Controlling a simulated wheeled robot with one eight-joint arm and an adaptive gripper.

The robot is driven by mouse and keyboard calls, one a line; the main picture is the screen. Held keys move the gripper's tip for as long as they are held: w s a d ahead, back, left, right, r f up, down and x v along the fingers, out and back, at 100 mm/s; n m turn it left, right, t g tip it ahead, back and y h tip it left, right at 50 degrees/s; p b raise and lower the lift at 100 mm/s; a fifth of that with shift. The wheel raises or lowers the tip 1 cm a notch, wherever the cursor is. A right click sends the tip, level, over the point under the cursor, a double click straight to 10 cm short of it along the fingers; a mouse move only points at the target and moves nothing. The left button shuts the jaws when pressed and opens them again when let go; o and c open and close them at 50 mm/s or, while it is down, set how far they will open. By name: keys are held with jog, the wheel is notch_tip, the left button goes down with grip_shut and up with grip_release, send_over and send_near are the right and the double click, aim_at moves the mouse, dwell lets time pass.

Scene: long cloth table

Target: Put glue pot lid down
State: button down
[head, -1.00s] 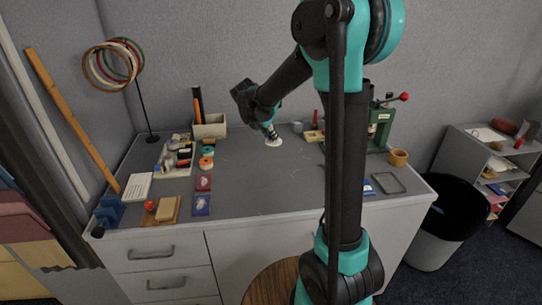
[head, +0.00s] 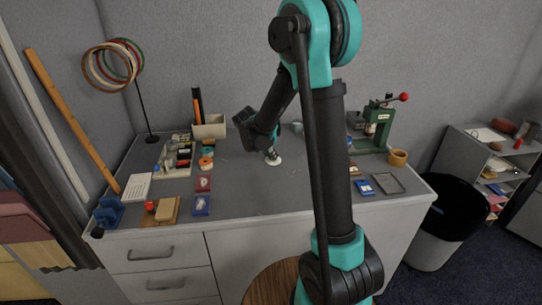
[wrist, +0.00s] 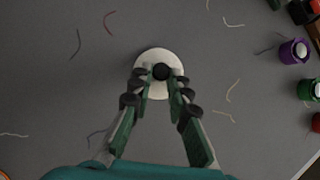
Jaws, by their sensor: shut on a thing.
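The glue pot lid (wrist: 152,57) is a round white disc with a black knob in its middle. My gripper (wrist: 160,80) is shut on the knob, one finger on each side, in the wrist view. In the head view the lid (head: 273,160) shows as a small white disc under my gripper (head: 270,152), over the middle of the grey table (head: 255,185). I cannot tell whether the lid touches the cloth or hangs just above it. I cannot make out the glue pot for certain.
Thread scraps lie around the lid. Spools (wrist: 293,51) and a compartment tray (head: 180,172) are to the left in the head view. Blue and red packets (head: 201,205) lie nearer the front. A green press (head: 375,128) stands at right. The cloth before the lid is clear.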

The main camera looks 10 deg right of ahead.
jog(key=shift+f, duration=0.1)
jog(key=c, duration=1.4)
grip_release()
jog(key=shift+c, duration=0.2)
jog(key=v, duration=1.2)
